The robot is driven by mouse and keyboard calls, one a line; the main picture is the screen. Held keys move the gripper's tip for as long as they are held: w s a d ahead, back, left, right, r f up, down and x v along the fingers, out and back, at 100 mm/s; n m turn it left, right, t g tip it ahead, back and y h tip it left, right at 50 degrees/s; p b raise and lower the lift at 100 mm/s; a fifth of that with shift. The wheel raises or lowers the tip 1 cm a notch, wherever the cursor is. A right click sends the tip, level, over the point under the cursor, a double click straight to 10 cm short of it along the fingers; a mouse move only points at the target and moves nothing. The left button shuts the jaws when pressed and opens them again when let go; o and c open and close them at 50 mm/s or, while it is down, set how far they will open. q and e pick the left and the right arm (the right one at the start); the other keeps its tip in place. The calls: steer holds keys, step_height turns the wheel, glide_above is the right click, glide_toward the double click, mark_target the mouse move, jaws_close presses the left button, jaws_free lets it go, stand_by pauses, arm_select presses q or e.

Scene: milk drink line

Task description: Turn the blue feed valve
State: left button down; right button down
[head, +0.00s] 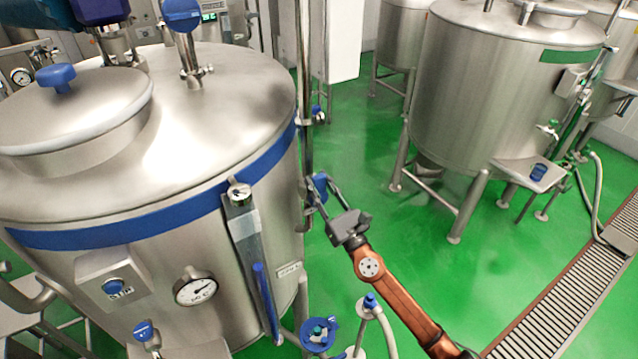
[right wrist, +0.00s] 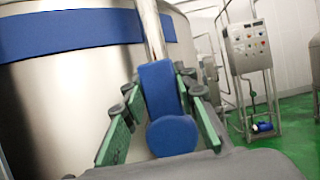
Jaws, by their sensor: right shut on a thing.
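The blue feed valve (head: 319,187) sits on the vertical steel pipe at the right side of the blue-banded tank. My right gripper (head: 326,197) reaches it from the lower right and is shut on its handle. In the right wrist view the blue handle (right wrist: 160,95) stands between the two green-padded fingers (right wrist: 160,118), with its rounded end toward the camera. The handle looks roughly in line with the pipe. The handle is partly hidden by the fingers in the head view. My left gripper is not in view.
The blue-banded steel tank (head: 170,215) stands close on the left, with a dial gauge (head: 195,287) and a STIR button box (head: 113,280). Another tank (head: 490,90) stands at the back right. Green floor (head: 385,200) lies open between them. A control panel (right wrist: 248,48) stands behind.

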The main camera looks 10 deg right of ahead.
steer(key=c, duration=1.5)
jaws_free()
steer(key=shift+a, duration=0.1)
steer(key=shift+s+f, duration=0.1)
steer(key=v, duration=1.1)
steer(key=shift+s+f, duration=0.15)
steer(key=shift+s, duration=0.15)
steer(key=shift+d, duration=0.25)
